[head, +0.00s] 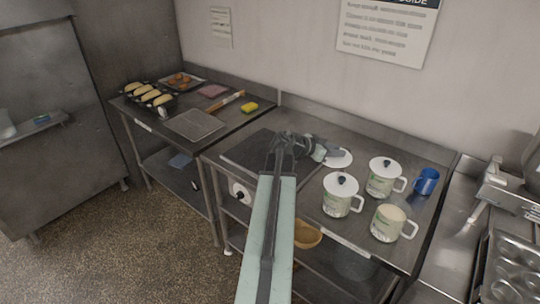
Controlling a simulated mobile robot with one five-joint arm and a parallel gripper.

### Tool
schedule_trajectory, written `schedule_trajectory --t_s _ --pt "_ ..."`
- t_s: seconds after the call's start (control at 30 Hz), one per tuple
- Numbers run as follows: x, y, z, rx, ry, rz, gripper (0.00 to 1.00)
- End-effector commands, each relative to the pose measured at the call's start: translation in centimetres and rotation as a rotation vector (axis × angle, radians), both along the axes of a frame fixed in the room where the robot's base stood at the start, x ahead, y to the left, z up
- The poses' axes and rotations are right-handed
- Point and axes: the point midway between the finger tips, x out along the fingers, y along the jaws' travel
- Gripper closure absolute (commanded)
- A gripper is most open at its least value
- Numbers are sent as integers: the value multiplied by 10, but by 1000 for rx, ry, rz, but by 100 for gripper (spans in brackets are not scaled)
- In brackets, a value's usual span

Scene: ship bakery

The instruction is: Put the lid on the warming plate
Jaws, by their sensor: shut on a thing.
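My gripper (326,153) is at the far end of my arm, over the middle of the steel table. It is shut on a white round lid (341,160), partly covered by the gripper. I cannot tell whether the lid touches the table or hangs just above it. The dark flat warming plate (243,152) lies left of the gripper, partly hidden by my arm, with its visible part bare. Two lidded mugs (341,202) (383,182) stand right of the plate. A mug without a lid (387,226) stands in front of them.
A blue cup (427,182) stands near the table's right end. The left table holds a mesh rack (194,124), a bread tray, a yellow sponge (249,107) and a rolling pin. A wooden bowl (307,236) sits on the lower shelf. A wall rises behind both tables.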

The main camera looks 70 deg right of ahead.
Motion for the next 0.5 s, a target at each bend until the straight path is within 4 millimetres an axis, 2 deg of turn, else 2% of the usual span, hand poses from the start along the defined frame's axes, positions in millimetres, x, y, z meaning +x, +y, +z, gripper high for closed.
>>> schedule_trajectory --t_s 0.07,0.17,0.4,0.5 --pt "9 2 -6 0 0 9 100" --pt "35 10 -26 2 -1 26 100" --pt "131 52 -89 3 -1 85 100" --pt "162 70 -107 1 0 104 100"
